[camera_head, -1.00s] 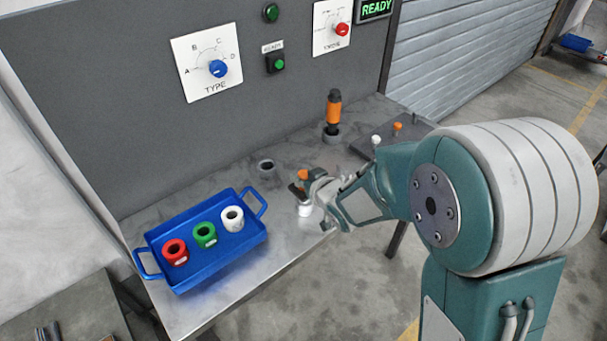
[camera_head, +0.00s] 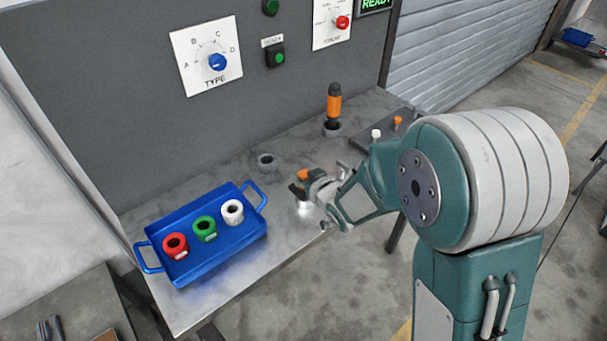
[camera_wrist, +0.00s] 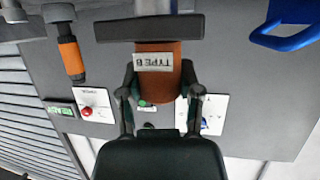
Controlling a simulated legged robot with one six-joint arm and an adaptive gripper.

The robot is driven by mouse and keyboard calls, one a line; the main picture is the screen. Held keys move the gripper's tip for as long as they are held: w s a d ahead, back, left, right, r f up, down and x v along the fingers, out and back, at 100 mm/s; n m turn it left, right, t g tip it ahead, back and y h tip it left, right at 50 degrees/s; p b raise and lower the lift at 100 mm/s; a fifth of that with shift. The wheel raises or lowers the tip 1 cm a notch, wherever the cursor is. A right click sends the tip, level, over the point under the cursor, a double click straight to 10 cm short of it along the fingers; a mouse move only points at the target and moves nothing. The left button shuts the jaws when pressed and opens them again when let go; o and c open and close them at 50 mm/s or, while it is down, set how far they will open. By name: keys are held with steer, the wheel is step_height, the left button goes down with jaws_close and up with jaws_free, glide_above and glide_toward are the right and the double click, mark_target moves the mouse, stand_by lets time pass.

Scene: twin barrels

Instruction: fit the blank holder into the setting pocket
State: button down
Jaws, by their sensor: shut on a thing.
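My gripper (camera_head: 308,183) is shut on an orange cylinder (camera_wrist: 158,68), which looks like the blank holder. It has a plate reading TYPE B and a dark crossbar (camera_wrist: 150,27) at its lower end. The fingers grip it from both sides. In the head view the orange holder (camera_head: 303,174) is over the front part of the metal bench. An empty round socket (camera_head: 266,160), which looks like the setting pocket, is in the bench behind and to the left of it. The holder is apart from this socket.
A blue tray (camera_head: 191,278) with red, green and white rings lies at left. An orange-handled tool (camera_head: 333,105) stands in another socket behind. A dark plate (camera_head: 385,137) with small pegs is at right. A grey panel (camera_head: 290,90) with dials rises behind the bench.

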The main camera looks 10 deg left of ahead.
steer(key=shift+f, duration=0.7)
steer(key=shift+c, duration=1)
jaws_free()
steer(key=v, duration=1.1)
steer(key=shift+s+d+r, duration=0.2)
steer(key=shift+s+d, duration=0.05)
